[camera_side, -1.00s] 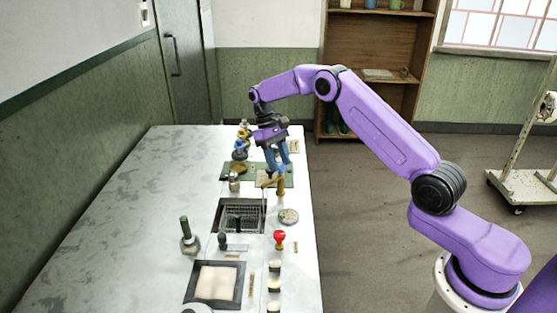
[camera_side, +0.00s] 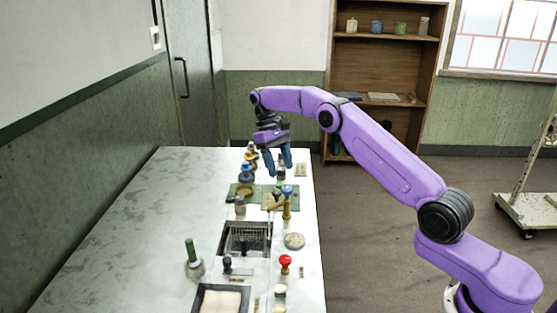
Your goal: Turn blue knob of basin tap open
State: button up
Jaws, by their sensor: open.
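A brass tap post (camera_side: 287,208) stands at the right of the counter behind the wire-mesh basin, with a small blue knob (camera_side: 287,190) on top. My gripper (camera_side: 278,168) is open and points down, just above and behind this knob in the picture. Its blue fingers look apart from the knob and hold nothing. Another blue-topped fitting (camera_side: 246,170) stands farther back, left of my gripper. The picture is too small to tell how far the knob is turned.
The mesh basin (camera_side: 246,240) is set in the pale counter (camera_side: 120,230). A red knob (camera_side: 285,262) and a round dish (camera_side: 294,241) are near the right edge. The counter's left side is clear.

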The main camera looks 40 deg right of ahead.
jog(key=shift+w+r, duration=0.2)
jog(key=shift+r, duration=0.45)
jog(key=s+a+r+n+t+h, duration=0.1)
jog(key=s+a+r+n, duration=0.25)
jog(key=s+a, duration=0.45)
jog(key=s+a+r+n+t, duration=0.2)
jog(key=s+a+r, duration=0.2)
jog(key=s+a, duration=0.3)
jog(key=s+d+f+n, duration=0.1)
jog(key=s+d+n, duration=0.1)
jog(key=s, duration=0.7)
jog(key=s+d+f+n+t+y, duration=0.1)
jog(key=s+d+n, duration=0.1)
jog(key=s, duration=0.8)
jog(key=s+d+f+n, duration=0.2)
jog(key=s+n, duration=0.1)
jog(key=s, duration=0.7)
jog(key=shift+t, duration=0.3)
